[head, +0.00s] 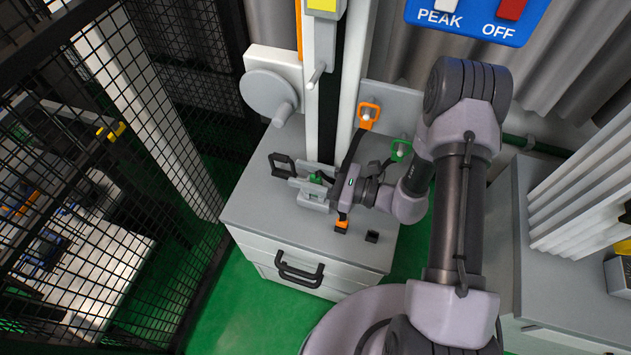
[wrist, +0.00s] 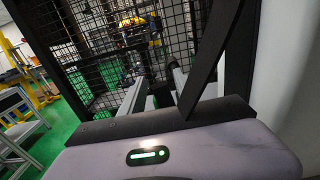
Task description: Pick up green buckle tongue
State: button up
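A small green piece (head: 316,178), probably the green buckle tongue, shows beside my gripper's fingers on the grey cabinet top (head: 250,205) in the head view. My gripper (head: 309,192) is low over the cabinet top, its fingers pointing left. In the wrist view my gripper (wrist: 156,92) has its two grey fingers apart, with no green piece visible between them. The head view does not show whether the green piece lies between the fingers or behind them. My wrist and a black strap hide part of this area.
An orange loop (head: 369,114) and a green loop (head: 400,150) are on the back plate. A black strap (head: 354,150) runs down from the orange loop beside my wrist. An orange piece (head: 342,223) and a small black block (head: 372,236) are near the front. Black mesh (head: 80,120) stands left.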

grip_shut()
jog(key=shift+r, duration=0.1)
